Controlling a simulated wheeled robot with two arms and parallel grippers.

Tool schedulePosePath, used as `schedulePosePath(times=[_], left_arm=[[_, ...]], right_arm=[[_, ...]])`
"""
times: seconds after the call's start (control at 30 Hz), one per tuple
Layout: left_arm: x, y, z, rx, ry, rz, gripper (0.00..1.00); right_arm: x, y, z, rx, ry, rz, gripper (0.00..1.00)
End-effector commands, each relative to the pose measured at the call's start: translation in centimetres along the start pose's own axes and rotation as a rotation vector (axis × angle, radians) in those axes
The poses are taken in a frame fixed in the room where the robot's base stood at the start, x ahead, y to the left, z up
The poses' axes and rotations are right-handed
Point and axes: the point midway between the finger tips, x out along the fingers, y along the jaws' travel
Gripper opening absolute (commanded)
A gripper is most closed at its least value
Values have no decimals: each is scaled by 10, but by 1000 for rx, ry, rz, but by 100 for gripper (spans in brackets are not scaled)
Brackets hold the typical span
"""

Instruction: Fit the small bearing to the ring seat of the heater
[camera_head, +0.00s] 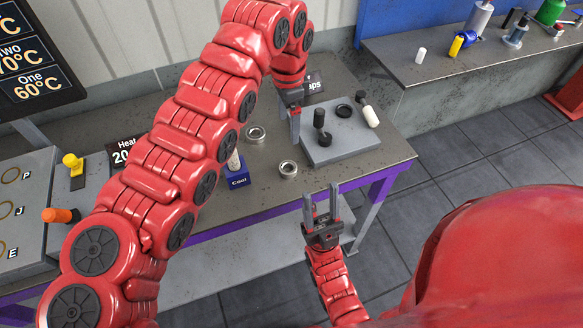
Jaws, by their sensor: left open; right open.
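Two silver ring bearings lie on the grey table: one bearing (257,134) farther back, the other bearing (288,169) nearer the front edge. I cannot tell for sure which is the small one. A sign starting "Heat" (125,150) stands at the left, partly covered by my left arm; the heater's ring seat cannot be made out. My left gripper (295,124) is open and empty, pointing down between the back bearing and a grey plate. My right gripper (321,202) is open and empty, pointing up just off the table's front edge, below the front bearing.
A grey plate (360,150) with dark and white caps is at the right. A blue "Cool" block (238,182) stands left of the front bearing. A grey panel (28,180) with lettered rings is at far left, near yellow (72,163) and orange (60,215) handles.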

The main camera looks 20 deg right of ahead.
Motion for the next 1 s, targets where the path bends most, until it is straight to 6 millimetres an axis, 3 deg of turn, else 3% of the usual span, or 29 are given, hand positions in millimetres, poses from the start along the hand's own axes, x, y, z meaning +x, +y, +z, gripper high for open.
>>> schedulePosePath(times=[0.5,0.77,0.9,1.0], left_arm=[[103,2,0,1,-2,6,89],[121,1,0,1,0,2,89],[143,3,2,2,0,4,89],[157,2,0,0,3,2,89]], right_arm=[[47,2,-8,0,1,0,50],[60,3,-10,0,0,0,50],[75,4,-13,0,1,0,50],[73,4,-12,0,0,0,50]])
